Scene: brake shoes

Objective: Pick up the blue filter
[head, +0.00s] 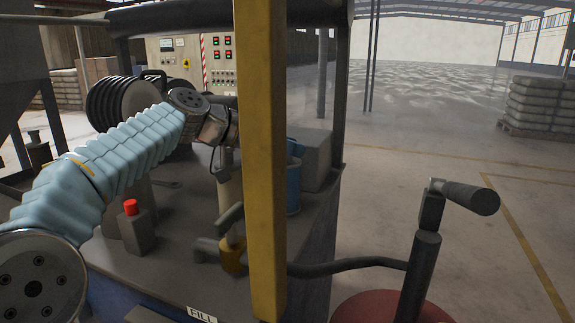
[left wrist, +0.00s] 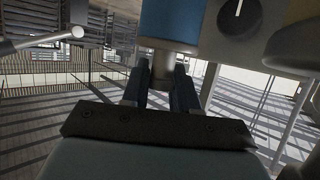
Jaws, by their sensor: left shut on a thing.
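In the head view my left gripper (head: 216,128) reaches over the machine's deck; its fingertips are hard to make out near the yellow post. A blue cylinder (head: 293,180), taken as the blue filter, stands right of the post and is partly hidden by it. In the left wrist view a blue body (left wrist: 172,20) with a pale narrow neck shows at the top. My left gripper (left wrist: 163,88) is shut on that pale neck, between its two dark fingers. I cannot tell whether it is lifted. My right gripper is not in view.
The yellow post (head: 264,160) stands in front of the deck. A box with a red button (head: 130,207), a yellow valve fitting (head: 232,255) and a grey box (head: 317,160) are close by. A black-handled lever (head: 430,235) stands at the right.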

